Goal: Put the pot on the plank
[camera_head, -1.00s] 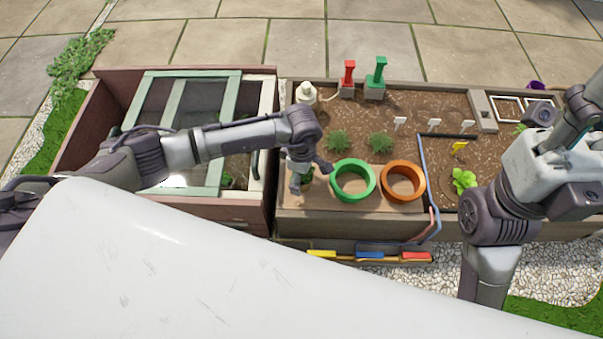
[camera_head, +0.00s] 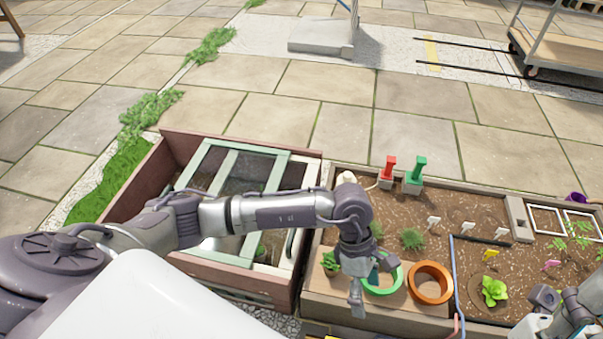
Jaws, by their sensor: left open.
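A small brown pot (camera_head: 331,271) with a green plant stands upright on the wooden plank (camera_head: 322,291) at the near left of the soil bed. My left gripper (camera_head: 372,282) is open just right of the pot, its fingers hanging low in front of the green ring. It looks empty and apart from the pot.
A green ring (camera_head: 384,289) and an orange ring (camera_head: 431,297) sit right of the pot. A cold frame (camera_head: 290,160) stands left.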

